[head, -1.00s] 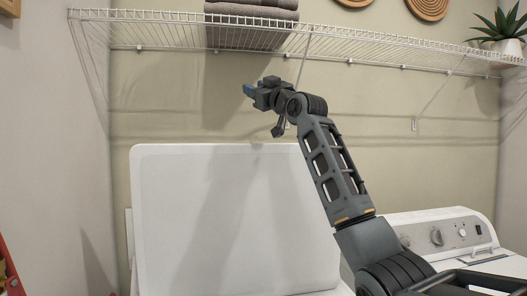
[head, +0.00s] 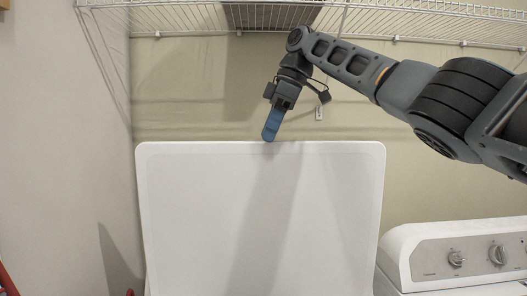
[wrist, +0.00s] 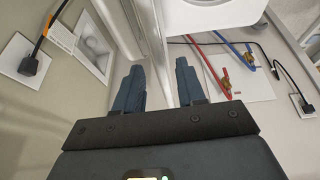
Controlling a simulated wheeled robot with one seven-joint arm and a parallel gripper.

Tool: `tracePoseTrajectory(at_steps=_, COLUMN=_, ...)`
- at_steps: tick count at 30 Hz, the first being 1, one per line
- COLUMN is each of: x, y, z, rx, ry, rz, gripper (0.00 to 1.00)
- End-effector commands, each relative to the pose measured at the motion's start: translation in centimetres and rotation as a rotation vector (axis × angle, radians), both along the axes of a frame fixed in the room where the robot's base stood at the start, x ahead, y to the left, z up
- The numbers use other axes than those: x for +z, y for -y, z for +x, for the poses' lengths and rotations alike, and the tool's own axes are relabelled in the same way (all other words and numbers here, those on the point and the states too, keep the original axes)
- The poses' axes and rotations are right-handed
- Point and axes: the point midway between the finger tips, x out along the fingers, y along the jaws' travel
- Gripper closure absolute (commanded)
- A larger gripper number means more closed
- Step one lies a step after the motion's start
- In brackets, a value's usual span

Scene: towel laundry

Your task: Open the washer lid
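The white washer lid (head: 200,220) stands upright and raised in the head view, its broad face toward me. My gripper (head: 270,136) points down at the lid's top edge, near its middle; I cannot tell whether it touches. In the wrist view, the two blue fingers (wrist: 159,84) are apart, with a white upright edge showing in the gap between them. I cannot tell whether that edge is the lid's. The washer body below the lid is out of view.
A wire shelf (head: 180,22) runs above my arm. A second white machine's control panel (head: 470,255) stands at right. The wrist view shows red (wrist: 215,72) and blue hoses (wrist: 238,52), cables and wall outlets (wrist: 22,62).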

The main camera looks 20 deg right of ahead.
Motion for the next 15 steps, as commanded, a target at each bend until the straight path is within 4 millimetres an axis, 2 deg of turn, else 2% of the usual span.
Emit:
tracePoseTrajectory(at_steps=6, x=-3.3, y=-1.2, z=0.5, rx=0.000, ry=0.000, rz=-0.001, gripper=0.61)
tracePoseTrajectory(at_steps=15, x=-5.6, y=-2.1, z=0.9, rx=-0.003, ry=0.003, rz=0.001, gripper=0.61)
